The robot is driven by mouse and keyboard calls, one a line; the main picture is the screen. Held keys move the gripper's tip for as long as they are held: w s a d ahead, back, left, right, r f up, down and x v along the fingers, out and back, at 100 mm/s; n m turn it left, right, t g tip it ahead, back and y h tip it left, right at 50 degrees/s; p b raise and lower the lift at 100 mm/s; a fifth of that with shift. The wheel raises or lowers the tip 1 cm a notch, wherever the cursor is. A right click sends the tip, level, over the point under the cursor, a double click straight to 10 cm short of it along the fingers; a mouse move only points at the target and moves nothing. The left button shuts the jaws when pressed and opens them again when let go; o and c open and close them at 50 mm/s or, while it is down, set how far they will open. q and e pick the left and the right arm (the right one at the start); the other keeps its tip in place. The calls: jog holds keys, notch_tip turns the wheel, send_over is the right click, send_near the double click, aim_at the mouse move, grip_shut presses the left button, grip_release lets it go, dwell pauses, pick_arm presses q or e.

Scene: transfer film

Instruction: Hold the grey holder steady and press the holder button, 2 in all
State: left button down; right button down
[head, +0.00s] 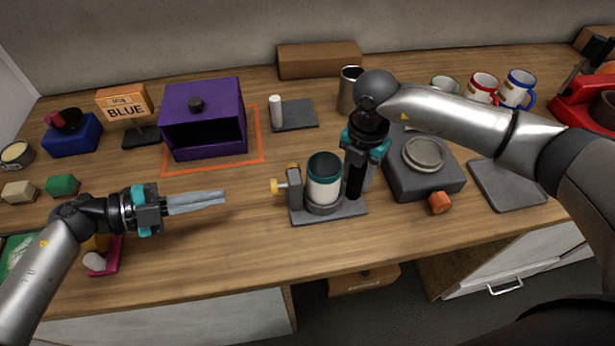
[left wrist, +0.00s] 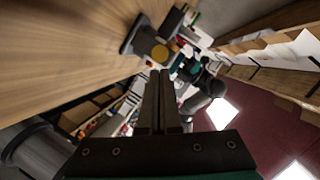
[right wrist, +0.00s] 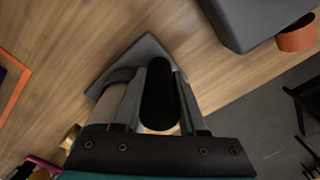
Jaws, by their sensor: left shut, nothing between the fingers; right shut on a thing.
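The grey holder (head: 351,211) stands on the table in the middle of the head view, with a white and teal canister (head: 324,188) in it. A yellow button (head: 277,188) sticks out of the holder's left side; it also shows in the left wrist view (left wrist: 160,53). My right gripper (head: 358,172) comes from above and is shut on the holder's black upright grip (right wrist: 158,95), on the right side of the canister. My left gripper (head: 223,197) is shut and empty, level above the table, pointing right at the button, with a clear gap between.
A grey appliance (head: 424,190) with an orange knob stands close right of the holder. A purple box (head: 202,115) stands behind left inside an orange outline. A metal cup (head: 349,90) is behind. The table between left gripper and holder is clear.

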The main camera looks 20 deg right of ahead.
aim_at(274, 187)
pick_arm(q)
jog(key=n+t, duration=0.2)
jog(key=f+n+t, duration=0.1)
jog(key=n+t, duration=0.1)
jog(key=n, duration=0.1)
jog(key=w+f+n+t+y, duration=0.1)
jog(key=n+t, duration=0.1)
jog(key=t, duration=0.1)
jog(key=shift+w+a+n, duration=0.1)
jog(key=shift+a+n, duration=0.2)
jog(key=shift+n, duration=0.1)
jog(key=shift+w+a+f+n+t+y, duration=0.1)
jog(key=shift+a+f+n+t+y, duration=0.1)
jog(key=shift+a+n+t+y, duration=0.25)
jog(key=shift+w+a+f+n+t+y, duration=0.15)
jog(key=shift+n+t+y, duration=0.15)
jog(key=shift+n, duration=0.35)
jog(key=shift+s, duration=0.1)
jog(key=shift+d, duration=0.15)
jog(key=shift+s+d, duration=0.15)
jog(key=shift+d, duration=2)
jog(key=shift+s+d, duration=0.15)
jog(key=shift+d, duration=2)
jog(key=shift+d, duration=0.4)
